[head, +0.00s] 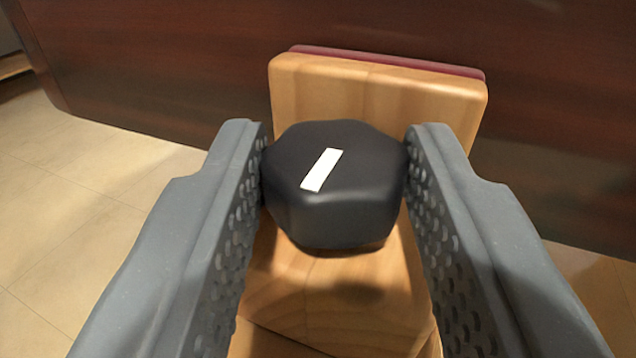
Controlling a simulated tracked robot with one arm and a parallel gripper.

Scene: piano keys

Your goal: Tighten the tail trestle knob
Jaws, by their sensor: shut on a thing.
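The trestle knob (338,212) is black, with rounded facets and a white line on its top face. The line tilts, its upper end leaning to the right. The knob sits in front of a light wooden trestle (375,92). My gripper (336,180) is shut on the knob, one grey finger on its left side and one on its right. The dimpled inner pads face each other across it. The knob's shaft is hidden beneath it.
A dark reddish-brown wooden panel (160,60) spans the back, behind the trestle. A thin dark red pad (390,60) lies between the trestle's top and the panel. Pale tiled floor (75,200) is open at the left.

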